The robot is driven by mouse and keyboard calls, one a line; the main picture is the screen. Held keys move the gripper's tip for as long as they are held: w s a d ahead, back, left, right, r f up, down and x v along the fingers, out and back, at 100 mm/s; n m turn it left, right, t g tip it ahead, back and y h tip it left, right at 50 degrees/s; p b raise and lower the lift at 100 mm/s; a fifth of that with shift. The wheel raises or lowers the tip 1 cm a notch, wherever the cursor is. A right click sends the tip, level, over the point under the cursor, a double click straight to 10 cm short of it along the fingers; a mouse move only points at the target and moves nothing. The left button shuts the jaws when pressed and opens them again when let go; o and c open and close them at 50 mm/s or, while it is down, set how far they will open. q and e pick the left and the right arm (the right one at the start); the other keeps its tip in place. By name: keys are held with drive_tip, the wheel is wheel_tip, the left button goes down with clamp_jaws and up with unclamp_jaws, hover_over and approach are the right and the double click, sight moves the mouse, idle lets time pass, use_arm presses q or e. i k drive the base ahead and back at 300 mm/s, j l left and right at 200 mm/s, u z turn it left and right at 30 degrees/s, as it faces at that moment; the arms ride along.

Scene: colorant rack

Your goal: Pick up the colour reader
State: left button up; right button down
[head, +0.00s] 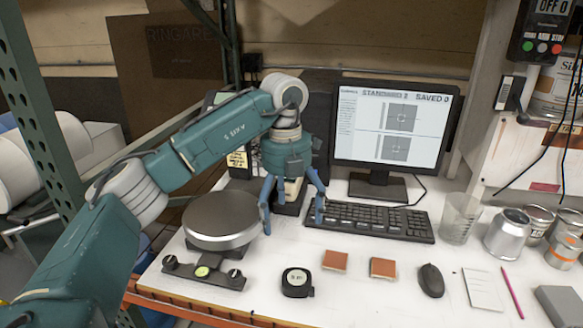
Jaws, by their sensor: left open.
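The gripper is open. The upper part of the device is hidden behind the palm and fingers, and I cannot tell whether the fingers touch it. My right gripper is not in view.
A round metal scale (222,222) is left of the gripper. A keyboard (370,219) and monitor (391,126) stand right and behind. A black tape measure (297,283), two orange-brown tiles (335,260) and a mouse (431,280) lie in front. Cans (507,234) and a clear beaker (459,218) are right.

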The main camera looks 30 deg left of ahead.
sight(293, 186)
drive_tip(key=i+j, duration=0.7)
drive_tip(key=i, duration=0.25)
